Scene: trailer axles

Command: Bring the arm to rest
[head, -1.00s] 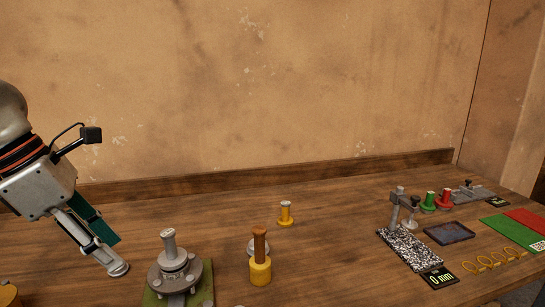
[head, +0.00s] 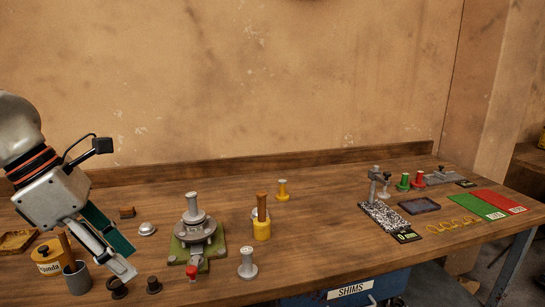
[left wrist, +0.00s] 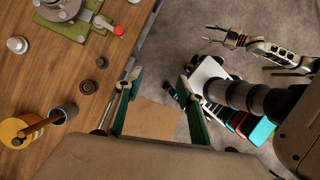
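My left gripper (head: 118,258) is at the left of the head view, pointing down and right above the front left of the bench. In the left wrist view its two green-padded fingers (left wrist: 160,78) stand wide apart. The floor shows between their tips, and a flat tan square (left wrist: 151,118), which I cannot identify, shows between them nearer the palm. My right gripper (left wrist: 226,38) shows small at the top right of the left wrist view. Its fingers look apart and empty, over the floor. It is not in the head view.
Near my left gripper stand a grey cup (head: 78,280), a yellow tin (head: 47,258) and dark rings (head: 154,285). A green-based fixture (head: 196,240) with a grey hub stands right of it. Gauge gear and red and green mats (head: 478,206) lie far right.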

